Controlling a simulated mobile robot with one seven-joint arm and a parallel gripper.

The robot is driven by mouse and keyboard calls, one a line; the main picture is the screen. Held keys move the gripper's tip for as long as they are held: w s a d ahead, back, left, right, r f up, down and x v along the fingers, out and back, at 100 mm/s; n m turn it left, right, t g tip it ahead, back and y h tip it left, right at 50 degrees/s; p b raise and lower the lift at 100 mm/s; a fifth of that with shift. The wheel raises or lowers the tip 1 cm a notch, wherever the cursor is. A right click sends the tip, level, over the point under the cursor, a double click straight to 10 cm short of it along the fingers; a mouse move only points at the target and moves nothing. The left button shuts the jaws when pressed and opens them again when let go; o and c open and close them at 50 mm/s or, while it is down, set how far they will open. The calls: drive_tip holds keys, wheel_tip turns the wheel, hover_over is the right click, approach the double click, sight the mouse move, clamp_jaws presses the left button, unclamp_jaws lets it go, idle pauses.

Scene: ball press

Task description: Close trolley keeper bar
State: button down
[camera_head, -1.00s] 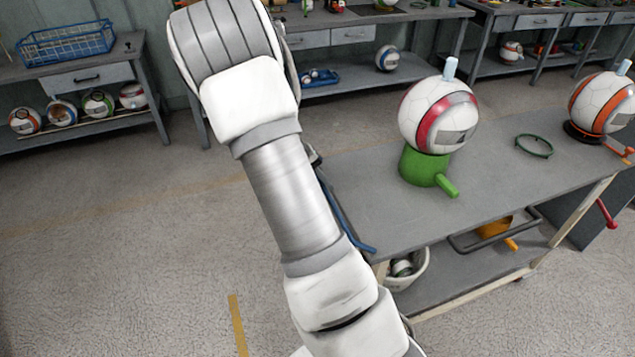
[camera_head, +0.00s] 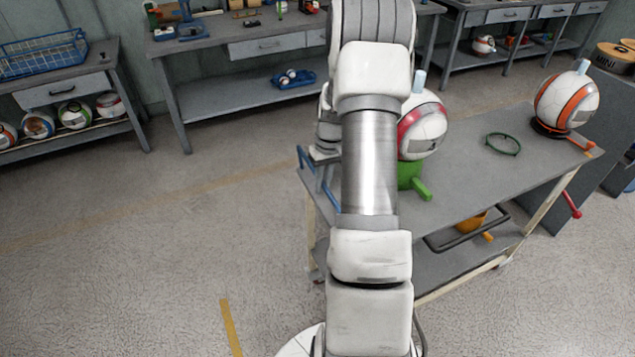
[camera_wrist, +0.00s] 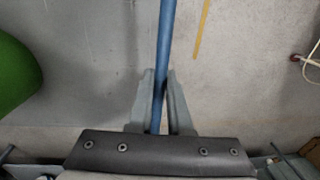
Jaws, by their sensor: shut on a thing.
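The trolley (camera_head: 470,180) stands right of and behind my arm in the head view. A blue bar (camera_head: 318,178) shows at its left end and looks like the keeper bar. In the wrist view the blue bar (camera_wrist: 166,40) runs from the top edge down between the fingers. My gripper (camera_wrist: 160,78) is shut on it. In the head view my arm hides the fingers and part of the trolley's left end.
On the trolley stand a red-banded ball (camera_head: 424,128) on a green holder (camera_head: 410,177), a green ring (camera_head: 503,144) and an orange-banded ball (camera_head: 567,102). The green holder is near the left of the wrist view (camera_wrist: 14,75). Floor left of the trolley is clear.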

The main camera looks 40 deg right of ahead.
drive_tip(key=shift+s+d+y, duration=0.15)
drive_tip(key=shift+d+y, duration=0.2)
drive_tip(key=shift+y, duration=0.15)
drive_tip(key=shift+f, duration=0.1)
drive_tip(key=c, duration=0.8)
unclamp_jaws()
drive_tip(key=shift+d, duration=0.1)
drive_tip(key=shift+c, duration=0.2)
drive_tip(key=shift+r, duration=0.2)
drive_tip(key=d+r, duration=0.1)
drive_tip(key=r, duration=0.7)
drive_tip(key=d+r+p, duration=0.1)
drive_tip(key=d+r, duration=0.1)
drive_tip(key=r, duration=0.6)
drive_tip(key=shift+s+d+r, duration=0.25)
drive_tip(key=shift+s+r, duration=0.1)
drive_tip(key=shift+s, duration=0.1)
